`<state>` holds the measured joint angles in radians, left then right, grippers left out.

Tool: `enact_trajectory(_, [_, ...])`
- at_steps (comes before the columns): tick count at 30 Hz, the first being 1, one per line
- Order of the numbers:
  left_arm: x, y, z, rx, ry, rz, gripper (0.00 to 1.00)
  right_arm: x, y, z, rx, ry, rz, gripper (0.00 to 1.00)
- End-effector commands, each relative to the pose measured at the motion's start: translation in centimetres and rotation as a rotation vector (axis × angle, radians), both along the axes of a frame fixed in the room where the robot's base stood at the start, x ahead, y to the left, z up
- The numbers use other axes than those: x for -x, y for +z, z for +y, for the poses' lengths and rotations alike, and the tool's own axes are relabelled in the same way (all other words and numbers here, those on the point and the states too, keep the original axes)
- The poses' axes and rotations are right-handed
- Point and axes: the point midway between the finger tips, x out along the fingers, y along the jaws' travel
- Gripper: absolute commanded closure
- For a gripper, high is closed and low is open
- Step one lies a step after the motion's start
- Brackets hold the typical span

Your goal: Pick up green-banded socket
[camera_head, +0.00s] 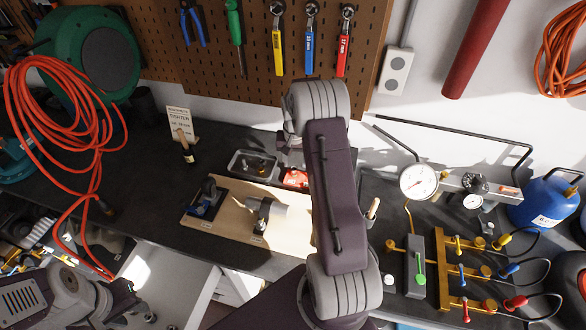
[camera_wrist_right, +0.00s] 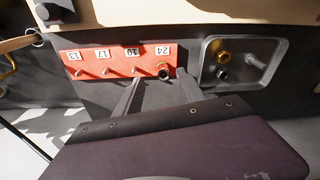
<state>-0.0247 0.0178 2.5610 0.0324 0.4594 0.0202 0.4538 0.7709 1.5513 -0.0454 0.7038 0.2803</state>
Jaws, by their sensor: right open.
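The red socket rack (camera_wrist_right: 90,60) lies ahead of my right gripper in the wrist view, with several numbered pegs. It also shows in the head view (camera_head: 295,178), partly hidden by my right arm. One dark socket (camera_wrist_right: 164,73) stands at the rack end marked 24; I cannot make out a green band on it. My right gripper (camera_wrist_right: 158,77) is open and empty, its fingertips on either side of that socket in the picture. Whether they touch it is unclear. My left gripper (camera_head: 135,308) is low at the left, its jaws unclear.
A metal tray (camera_wrist_right: 281,64) beside the rack holds a brass-coloured piece (camera_wrist_right: 223,57) and other small fittings. A wooden board (camera_head: 228,222) with tools lies in front. Gauges and valves (camera_head: 455,265) crowd the right; an orange hose (camera_head: 85,100) hangs at the left.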

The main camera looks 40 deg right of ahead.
Motion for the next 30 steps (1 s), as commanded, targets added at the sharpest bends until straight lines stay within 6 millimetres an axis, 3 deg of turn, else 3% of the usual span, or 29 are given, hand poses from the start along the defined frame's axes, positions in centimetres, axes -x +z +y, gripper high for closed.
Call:
enact_trajectory(5, [0.0,0.4,0.0,0.0,0.0,0.0,0.64,-0.1,-0.7,-0.1,-0.001,0.0,0.001,0.54])
enact_trajectory(9, [0.0,2.1,0.0,0.0,0.0,0.0,0.64,-0.3,-2.9,-0.3,-0.002,0.001,0.005,0.54])
enact_trajectory(13, [0.0,2.4,0.0,0.0,0.0,-0.001,0.64,-0.6,-5.0,-0.5,-0.001,0.001,0.001,0.54])
enact_trajectory(20, [0.0,2.3,0.0,0.0,0.0,0.0,0.64,-0.6,-5.6,-0.5,0.001,0.001,-0.001,0.54])
enact_trajectory(21, [0.0,2.3,0.0,0.0,0.0,0.0,0.64,-0.6,-5.6,-0.5,0.001,0.001,-0.001,0.56])
enact_trajectory(26, [0.0,2.3,0.0,0.0,0.0,0.0,0.64,-0.6,-5.6,-0.5,0.001,0.001,-0.001,1.0])
enact_trajectory(30, [0.0,2.3,0.0,0.0,0.0,0.0,0.64,-0.7,-5.6,-0.5,0.001,0.001,-0.001,1.0])
